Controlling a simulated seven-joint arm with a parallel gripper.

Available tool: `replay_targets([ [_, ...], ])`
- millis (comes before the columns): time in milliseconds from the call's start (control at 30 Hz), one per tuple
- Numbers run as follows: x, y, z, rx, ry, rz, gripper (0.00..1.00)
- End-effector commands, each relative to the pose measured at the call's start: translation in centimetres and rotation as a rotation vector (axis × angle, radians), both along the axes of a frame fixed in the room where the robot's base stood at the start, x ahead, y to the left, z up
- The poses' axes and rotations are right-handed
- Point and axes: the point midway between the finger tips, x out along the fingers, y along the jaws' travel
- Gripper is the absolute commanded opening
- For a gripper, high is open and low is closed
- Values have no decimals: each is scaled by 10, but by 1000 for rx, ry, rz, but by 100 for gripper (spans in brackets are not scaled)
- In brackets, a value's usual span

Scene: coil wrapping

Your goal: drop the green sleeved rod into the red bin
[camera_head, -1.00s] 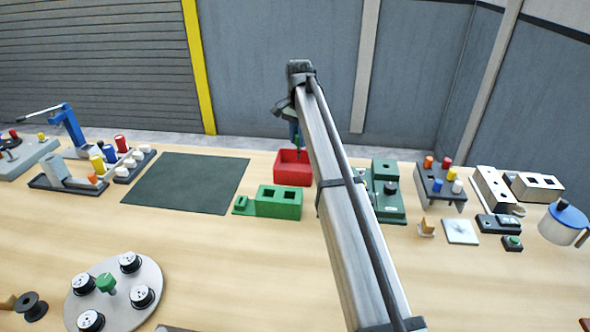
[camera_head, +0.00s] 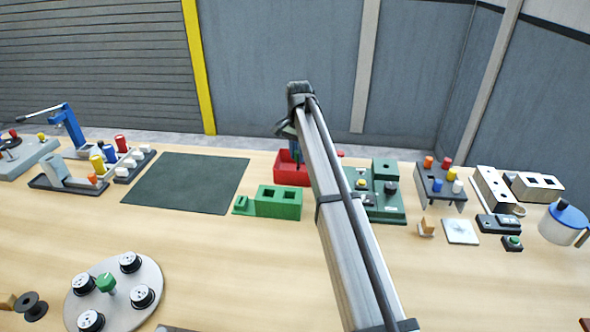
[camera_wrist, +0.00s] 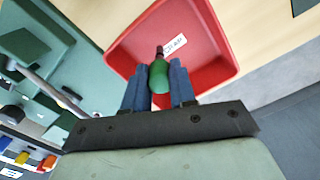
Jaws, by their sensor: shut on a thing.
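The red bin (camera_head: 291,173) stands near the back middle of the table, partly hidden behind my arm in the head view. In the wrist view the red bin (camera_wrist: 212,57) is open below my gripper, with a white label inside. My gripper (camera_wrist: 158,78) has its two blue-grey fingers shut on the green sleeved rod (camera_wrist: 158,76), whose dark tip points toward the bin. In the head view the rod (camera_head: 297,154) is a small green patch at the bin, mostly hidden. The rod's tip appears over the bin's interior; its exact height is unclear.
A green block with square openings (camera_head: 278,201) stands in front of the bin. A green fixture (camera_head: 390,212) is to its right, partly behind my arm. A dark mat (camera_head: 187,183) lies to the left. The front middle of the table is clear.

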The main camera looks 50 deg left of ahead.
Motion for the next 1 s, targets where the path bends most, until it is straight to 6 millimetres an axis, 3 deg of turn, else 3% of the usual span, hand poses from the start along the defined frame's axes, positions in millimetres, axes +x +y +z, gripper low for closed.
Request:
replay_targets([
  [67, 0, 0, 0, 0, 0, 0, 0],
  [100, 0, 0, 0, 0, 0, 0, 27],
  [400, 0, 0, 0, 0, 0, 0, 55],
  [767, 0, 0, 6, 0, 0, 0, 55],
  [1000, 1, 1, 43, 1, -1, 0, 55],
])
